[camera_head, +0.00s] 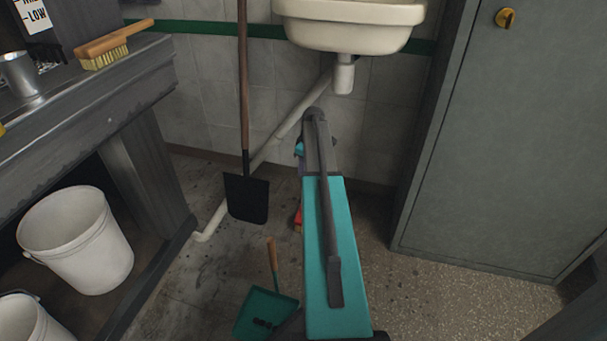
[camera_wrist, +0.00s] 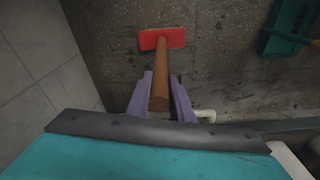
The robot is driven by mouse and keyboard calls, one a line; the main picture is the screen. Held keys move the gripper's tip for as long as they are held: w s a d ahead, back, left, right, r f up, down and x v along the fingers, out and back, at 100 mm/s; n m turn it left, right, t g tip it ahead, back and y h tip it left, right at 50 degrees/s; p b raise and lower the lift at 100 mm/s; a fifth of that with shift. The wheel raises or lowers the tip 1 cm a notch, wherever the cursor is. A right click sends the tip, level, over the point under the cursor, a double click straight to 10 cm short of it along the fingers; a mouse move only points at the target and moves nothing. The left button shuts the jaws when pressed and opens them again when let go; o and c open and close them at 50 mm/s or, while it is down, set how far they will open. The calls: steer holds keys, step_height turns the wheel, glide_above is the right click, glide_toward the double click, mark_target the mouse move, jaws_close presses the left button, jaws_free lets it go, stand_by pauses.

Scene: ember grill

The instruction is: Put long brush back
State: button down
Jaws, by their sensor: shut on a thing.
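The long brush has a brown wooden handle (camera_wrist: 160,88) and a red head (camera_wrist: 160,39). My gripper (camera_wrist: 161,84), with purple-grey fingers in the wrist view, is shut on the handle. The handle runs away from the wrist camera to the head, which shows against the dark floor; I cannot tell whether it touches the floor. In the head view only a bit of the red head (camera_head: 298,217) shows, beside my teal arm. My arm hides the rest of the brush and most of my gripper there.
A long-handled black shovel (camera_head: 246,198) stands left of my arm. A teal dustpan (camera_head: 265,312) lies on the floor nearby. A sink (camera_head: 350,25) with a pipe is on the back wall, a grey cabinet (camera_head: 500,150) right. The left bench holds a hand brush (camera_head: 112,45); white buckets (camera_head: 75,240) are below.

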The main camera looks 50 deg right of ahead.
steer(key=shift+f, duration=0.75)
steer(key=c, duration=1.6)
jaws_free()
steer(key=shift+o, duration=0.2)
step_height(320, 180, up, 12)
steer(key=s+p, duration=0.1)
steer(key=p, duration=0.3)
steer(key=shift+s+d+p, duration=0.25)
steer(key=shift+s+p, duration=0.1)
